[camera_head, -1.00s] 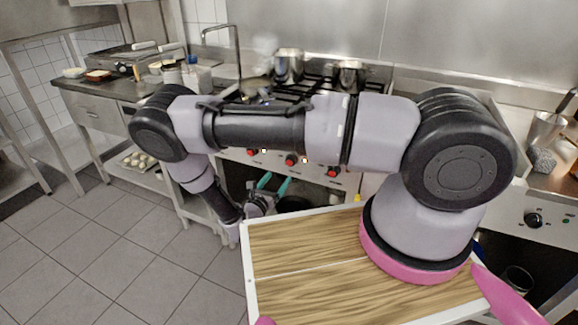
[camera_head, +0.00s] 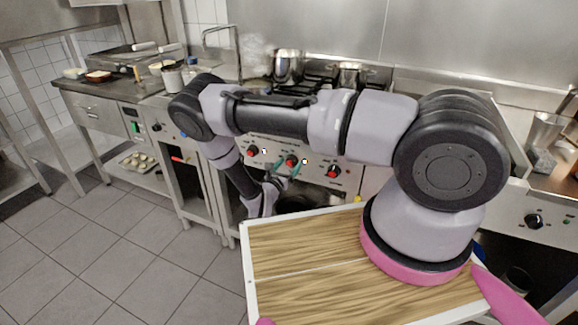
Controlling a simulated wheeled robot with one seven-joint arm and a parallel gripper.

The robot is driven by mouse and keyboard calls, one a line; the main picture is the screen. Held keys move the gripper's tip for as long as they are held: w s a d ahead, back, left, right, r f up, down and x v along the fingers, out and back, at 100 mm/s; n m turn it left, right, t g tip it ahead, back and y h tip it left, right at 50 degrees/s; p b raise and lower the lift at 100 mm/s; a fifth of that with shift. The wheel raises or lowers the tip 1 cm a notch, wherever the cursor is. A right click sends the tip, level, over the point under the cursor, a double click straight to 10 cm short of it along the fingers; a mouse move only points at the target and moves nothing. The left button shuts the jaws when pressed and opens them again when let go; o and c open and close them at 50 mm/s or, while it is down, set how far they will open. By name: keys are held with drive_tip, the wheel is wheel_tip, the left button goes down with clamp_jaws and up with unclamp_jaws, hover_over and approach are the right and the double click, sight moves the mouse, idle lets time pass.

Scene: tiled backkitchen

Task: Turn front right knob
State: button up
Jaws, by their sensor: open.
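The stove front panel (camera_head: 315,172) carries a row of red knobs: a left one (camera_head: 252,152), a middle one (camera_head: 291,161) and a right one (camera_head: 333,171). The labels are too small to read, so I cannot tell from them which is the front right knob. My gripper (camera_head: 286,167) has teal fingers and is open, with its fingertips at the middle knob, one to each side in the picture. I cannot tell whether they touch it. The right knob is clear of the gripper.
Pots (camera_head: 288,66) stand on the stove top above the panel. A dark opening lies under the panel. A counter with a black knob (camera_head: 533,221) is at the right. Tiled floor (camera_head: 110,250) is free at the left.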

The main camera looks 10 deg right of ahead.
clamp_jaws()
